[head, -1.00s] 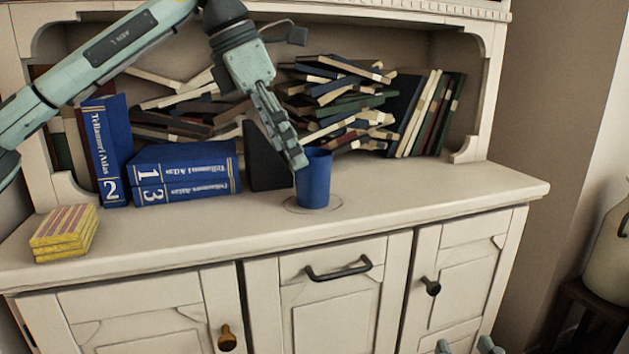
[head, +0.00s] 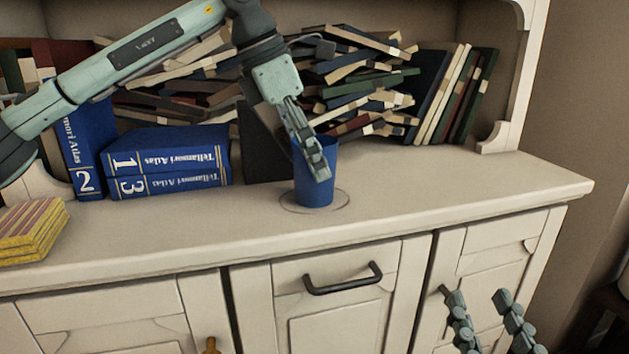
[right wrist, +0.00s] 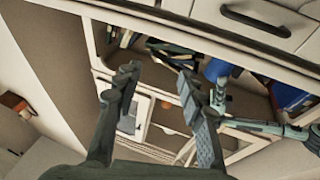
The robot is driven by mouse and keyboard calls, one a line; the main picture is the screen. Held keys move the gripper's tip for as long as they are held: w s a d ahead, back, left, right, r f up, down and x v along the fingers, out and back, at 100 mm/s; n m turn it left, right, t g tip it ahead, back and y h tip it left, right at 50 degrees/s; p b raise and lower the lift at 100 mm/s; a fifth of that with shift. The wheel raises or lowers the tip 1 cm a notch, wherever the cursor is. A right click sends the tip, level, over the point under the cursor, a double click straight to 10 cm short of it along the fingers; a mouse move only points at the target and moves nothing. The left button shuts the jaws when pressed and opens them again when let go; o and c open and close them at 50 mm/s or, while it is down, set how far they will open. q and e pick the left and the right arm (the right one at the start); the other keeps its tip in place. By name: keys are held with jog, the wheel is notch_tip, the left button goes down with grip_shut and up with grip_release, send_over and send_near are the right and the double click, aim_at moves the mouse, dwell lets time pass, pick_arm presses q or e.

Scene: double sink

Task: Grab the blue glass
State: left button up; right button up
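The blue glass (head: 312,190) stands upright on the cabinet's counter, inside a faint ring mark. My left gripper (head: 317,165) reaches down from the upper left, its fingers overlapping the glass's rim and upper front side. Whether they hold the glass, and how wide they are spread, cannot be told. The right wrist view also shows the blue glass (right wrist: 217,70) beside the left gripper. My right gripper (head: 479,302) is low at the right, before the cabinet doors and apart from the glass. Its fingers are spread and empty in the right wrist view (right wrist: 160,84).
Blue atlas volumes (head: 170,163) lie stacked left of the glass, with another upright beside them. A dark block (head: 262,145) stands just behind the glass. Yellow striped pads (head: 33,230) lie at the left. Piled books fill the shelf behind. The counter (head: 440,185) right of the glass is clear.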

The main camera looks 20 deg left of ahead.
pick_arm(q)
jog(key=shift+x, duration=0.95)
jog(key=shift+w, duration=0.1)
jog(key=shift+c, duration=0.2)
jog(key=shift+r, duration=0.1)
jog(key=c, duration=1.4)
